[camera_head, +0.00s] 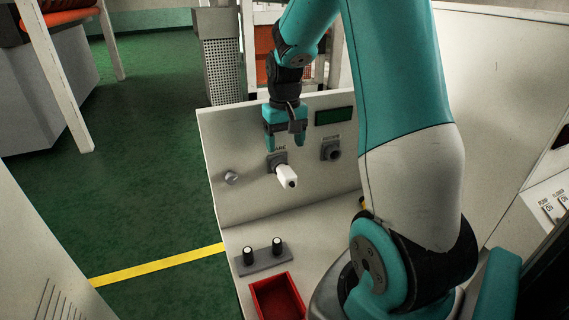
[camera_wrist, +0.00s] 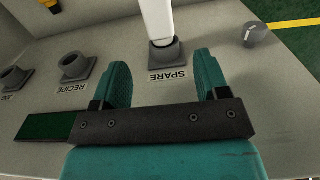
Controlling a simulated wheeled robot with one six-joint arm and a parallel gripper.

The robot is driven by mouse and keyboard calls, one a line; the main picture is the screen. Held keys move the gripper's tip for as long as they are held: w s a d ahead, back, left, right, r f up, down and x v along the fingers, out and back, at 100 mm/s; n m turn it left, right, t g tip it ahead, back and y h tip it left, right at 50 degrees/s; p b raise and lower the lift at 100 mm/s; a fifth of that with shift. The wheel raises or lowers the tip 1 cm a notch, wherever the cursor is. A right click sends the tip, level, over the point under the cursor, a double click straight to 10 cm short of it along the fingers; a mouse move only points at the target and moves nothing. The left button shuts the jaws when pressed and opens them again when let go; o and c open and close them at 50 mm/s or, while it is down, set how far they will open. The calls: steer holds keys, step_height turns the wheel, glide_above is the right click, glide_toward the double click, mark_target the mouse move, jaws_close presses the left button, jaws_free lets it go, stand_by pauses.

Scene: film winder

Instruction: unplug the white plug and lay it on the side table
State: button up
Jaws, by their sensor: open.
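The white plug (camera_head: 287,176) sits in the grey socket labelled SPARE (camera_head: 277,160) on the upright panel and sticks out toward the camera. In the wrist view the white plug (camera_wrist: 157,20) rises from the SPARE socket (camera_wrist: 166,54), beyond my gripper's fingertips. My gripper (camera_head: 285,145) is open and empty, just above the plug in the head view. In the wrist view its teal fingers (camera_wrist: 160,72) stand apart, one to each side of the SPARE label, and no contact with the plug shows. I cannot make out which surface is the side table.
An empty grey socket labelled RECIPE (camera_wrist: 74,66) is beside SPARE and shows in the head view (camera_head: 331,150). A green display (camera_head: 334,116), a round knob (camera_head: 231,178), two black knobs (camera_head: 263,252) and a red tray (camera_head: 277,298) are nearby. Green floor lies left.

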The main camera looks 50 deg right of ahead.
mark_target(290, 175)
step_height(290, 175, down, 9)
steer(key=shift+r+p, duration=0.1)
steer(key=shift+p, duration=0.7)
steer(key=c, duration=1.1)
steer(key=shift+s+a, duration=0.35)
steer(key=shift+s, duration=0.35)
steer(key=shift+s+a, duration=0.3)
steer(key=shift+s, duration=0.35)
steer(key=shift+s, duration=0.15)
steer(key=shift+s+a, duration=0.45)
steer(key=shift+s, duration=0.35)
